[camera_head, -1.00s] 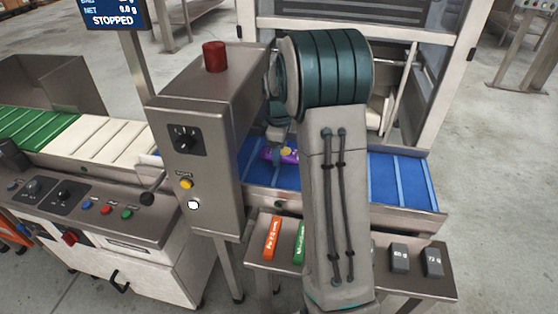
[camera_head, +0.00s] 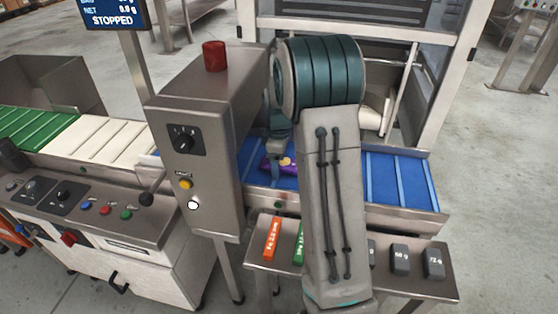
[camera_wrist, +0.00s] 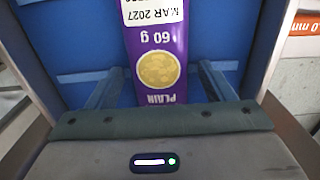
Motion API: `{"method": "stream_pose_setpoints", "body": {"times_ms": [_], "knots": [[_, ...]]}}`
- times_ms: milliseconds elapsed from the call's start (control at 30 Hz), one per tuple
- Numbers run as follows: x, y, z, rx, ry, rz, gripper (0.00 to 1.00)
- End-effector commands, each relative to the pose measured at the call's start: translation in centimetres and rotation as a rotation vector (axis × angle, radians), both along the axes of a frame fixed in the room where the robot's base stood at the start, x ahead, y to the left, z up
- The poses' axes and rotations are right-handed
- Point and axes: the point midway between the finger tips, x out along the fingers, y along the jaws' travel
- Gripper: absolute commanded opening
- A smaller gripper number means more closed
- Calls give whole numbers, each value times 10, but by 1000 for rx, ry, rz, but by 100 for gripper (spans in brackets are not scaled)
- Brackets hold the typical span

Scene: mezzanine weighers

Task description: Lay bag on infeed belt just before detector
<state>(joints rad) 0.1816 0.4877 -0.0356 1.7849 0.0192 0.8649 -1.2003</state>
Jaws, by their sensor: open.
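The bag (camera_head: 275,165) is a small purple packet with a yellow disc on its front. It lies on the blue infeed belt (camera_head: 386,177), a little to the right of the steel detector housing (camera_head: 190,150). In the wrist view the bag (camera_wrist: 156,45) shows a "60 g PLAIN" print and a white date label, cut off at the top edge. My gripper (camera_wrist: 158,85) is open, with one finger on each side of the bag and small gaps between. In the head view my gripper (camera_head: 278,143) is just above the bag, and my arm hides part of the belt.
A shelf below the belt holds an orange test piece (camera_head: 271,239), a green one (camera_head: 299,243) and dark weights (camera_head: 400,259). A white and green belt (camera_head: 100,140) runs left of the detector. The screen (camera_head: 113,14) reads STOPPED. The belt's right end is clear.

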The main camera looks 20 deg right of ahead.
Motion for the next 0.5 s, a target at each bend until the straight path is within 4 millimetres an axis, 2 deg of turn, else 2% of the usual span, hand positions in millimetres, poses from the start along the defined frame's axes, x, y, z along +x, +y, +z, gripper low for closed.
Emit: {"method": "stream_pose_setpoints", "body": {"times_ms": [167,500], "knots": [[1,0,14,-1,-3,0,76],[1,-1,85,-1,-5,-1,76]]}}
